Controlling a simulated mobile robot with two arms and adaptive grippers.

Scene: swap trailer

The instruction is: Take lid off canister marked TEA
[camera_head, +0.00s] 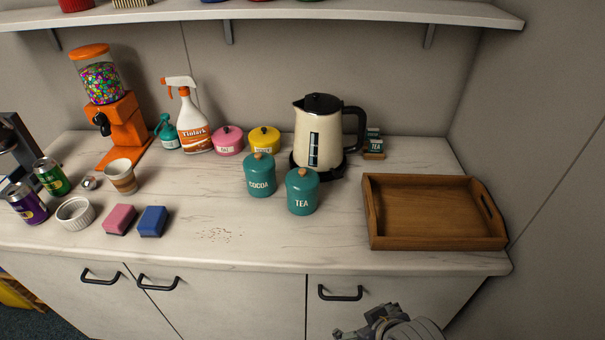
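The TEA canister (302,194) is teal with white lettering and stands upright on the white marbled counter. Its teal lid with a wooden knob (303,173) sits on top. A similar teal COCOA canister (260,177) stands close beside it on the left, also lidded. My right gripper (380,318) is partly visible at the bottom edge, below the counter front and away from the canisters. Its fingers are too unclear to tell open from shut.
A cream kettle (308,142) stands behind the TEA canister. A wooden tray (374,216) lies to its right. Pink (228,143) and yellow (264,141) lidded pots stand behind. Sponges (152,221) lie left. The counter in front is clear except for crumbs (216,235). A shelf (330,12) overhangs the back.

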